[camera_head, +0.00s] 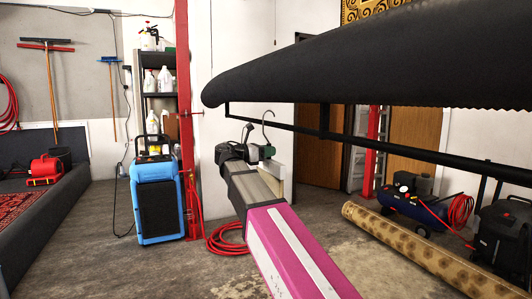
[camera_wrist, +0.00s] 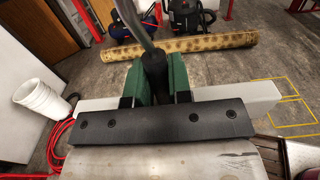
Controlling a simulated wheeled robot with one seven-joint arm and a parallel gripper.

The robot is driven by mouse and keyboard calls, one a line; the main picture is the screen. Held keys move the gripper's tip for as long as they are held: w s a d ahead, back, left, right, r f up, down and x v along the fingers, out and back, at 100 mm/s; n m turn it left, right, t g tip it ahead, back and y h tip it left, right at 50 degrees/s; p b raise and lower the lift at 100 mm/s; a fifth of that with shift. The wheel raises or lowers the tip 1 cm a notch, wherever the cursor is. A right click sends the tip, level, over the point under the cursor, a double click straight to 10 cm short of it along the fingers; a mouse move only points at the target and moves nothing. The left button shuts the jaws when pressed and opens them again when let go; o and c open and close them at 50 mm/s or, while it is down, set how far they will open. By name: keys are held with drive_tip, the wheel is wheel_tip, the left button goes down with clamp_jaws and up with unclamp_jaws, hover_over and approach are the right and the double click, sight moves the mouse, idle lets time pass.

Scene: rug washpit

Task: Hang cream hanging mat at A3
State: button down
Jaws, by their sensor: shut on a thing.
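My gripper (camera_wrist: 154,80) has green fingers, shut on the dark neck of a hanger whose metal hook (camera_wrist: 132,20) rises above them. A cream bar (camera_wrist: 235,93), which looks like the top of the cream hanging mat, extends to both sides beyond the fingers in the wrist view. In the head view the gripper (camera_head: 262,152) holds it up, with the hook (camera_head: 265,122) above and a cream piece (camera_head: 279,180) partly hidden behind my arm. A black rail (camera_head: 380,141) runs under a large dark cover, close by the hook. I see no A3 label.
A rolled tan rug (camera_head: 420,250) lies on the floor at right, near a blue compressor (camera_head: 412,207) and a black vacuum (camera_head: 503,238). A blue machine (camera_head: 158,205) stands by a red post (camera_head: 186,110). Red hose (camera_head: 228,238) lies on the floor.

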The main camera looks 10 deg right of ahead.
drive_tip(key=shift+d, duration=0.1)
drive_tip(key=shift+x, duration=2.95)
drive_tip(key=shift+f, duration=2.05)
drive_tip(key=c, duration=1)
unclamp_jaws()
drive_tip(key=shift+o, duration=0.2)
